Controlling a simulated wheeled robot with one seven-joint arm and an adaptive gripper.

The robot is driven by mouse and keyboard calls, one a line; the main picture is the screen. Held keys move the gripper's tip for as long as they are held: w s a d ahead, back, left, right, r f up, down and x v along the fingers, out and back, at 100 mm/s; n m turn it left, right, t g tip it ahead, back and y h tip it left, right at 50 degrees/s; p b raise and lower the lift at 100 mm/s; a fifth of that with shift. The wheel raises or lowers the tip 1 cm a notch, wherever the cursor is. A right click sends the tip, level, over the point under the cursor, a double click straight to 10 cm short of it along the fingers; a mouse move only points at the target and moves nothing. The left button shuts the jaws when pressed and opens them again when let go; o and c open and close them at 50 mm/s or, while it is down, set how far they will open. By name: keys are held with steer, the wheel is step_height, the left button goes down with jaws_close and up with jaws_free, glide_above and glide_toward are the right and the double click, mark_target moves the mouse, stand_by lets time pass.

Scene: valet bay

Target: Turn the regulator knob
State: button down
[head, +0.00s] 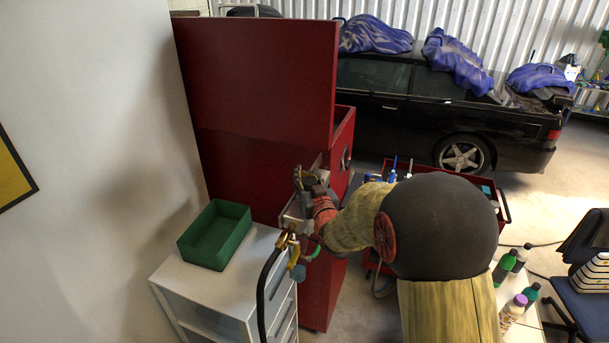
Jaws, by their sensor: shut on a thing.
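The regulator (288,239), with brass fittings, hangs at the side of the red cabinet, just right of the white drawer unit. A black hose (263,290) runs down from it. My arm reaches in from the right, and my gripper (309,188) is at the regulator's upper part, in front of the cabinet. It is shut on what appears to be the regulator knob. The knob itself is mostly hidden by the gripper and wrist, so its turn angle cannot be told.
A green tray (215,236) sits on the white drawer unit (228,283). The tall red cabinet (255,90) stands behind. A red tool cart (500,205) and several bottles (512,310) are at right. A black car (420,115) is parked at the back.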

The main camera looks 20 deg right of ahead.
steer(key=shift+n+y+b, duration=0.4)
steer(key=shift+y+b, duration=0.1)
steer(key=shift+y, duration=0.2)
steer(key=n+y, duration=0.1)
steer(key=y, duration=0.1)
steer(key=a+n+y+b, duration=0.1)
steer(key=y, duration=0.1)
steer(key=shift+n, duration=0.3)
steer(key=n+y, duration=0.1)
steer(key=y, duration=0.1)
steer(key=a+n+g+y, duration=0.1)
steer(key=n+y, duration=0.1)
steer(key=n+g+y, duration=0.1)
steer(key=y, duration=0.1)
steer(key=shift+s+a+r+p, duration=0.1)
steer(key=shift+s+a+p, duration=0.2)
steer(key=shift+p, duration=0.1)
steer(key=shift+s+a+r+n+g+y+p, duration=0.1)
steer(key=shift+s+a+n+g+y+p, duration=0.25)
steer(key=shift+n+g+y, duration=1.15)
steer(key=shift+s+a+f+n+g+y+p, duration=0.1)
steer(key=shift+s+a+n+g+y+p, duration=0.2)
steer(key=shift+n+g+y, duration=1.2)
steer(key=shift+s+a+r+n+g+y+p, duration=0.15)
steer(key=shift+s+a+n+g+y, duration=0.3)
steer(key=shift+n+g+y, duration=1)
steer(key=shift+s+m+g+h, duration=0.1)
steer(key=shift+m+g+h, duration=0.15)
steer(key=shift+g+h, duration=0.1)
